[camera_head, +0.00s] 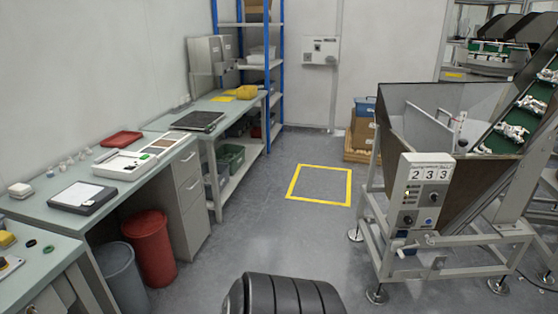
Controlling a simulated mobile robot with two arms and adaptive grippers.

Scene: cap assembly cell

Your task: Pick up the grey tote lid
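I cannot pick out a grey tote lid with certainty. A flat dark grey panel (197,121) lies on the farther bench along the left wall, and I cannot tell whether it is a lid. Neither of my grippers is in view.
The nearer bench (125,195) carries a red tray (122,139), a white box (122,165) and a clipboard-like tablet (84,197). Red (149,247) and grey (120,277) bins stand in front. A hopper machine (440,190) stands at right. The yellow-outlined floor square (320,184) is clear.

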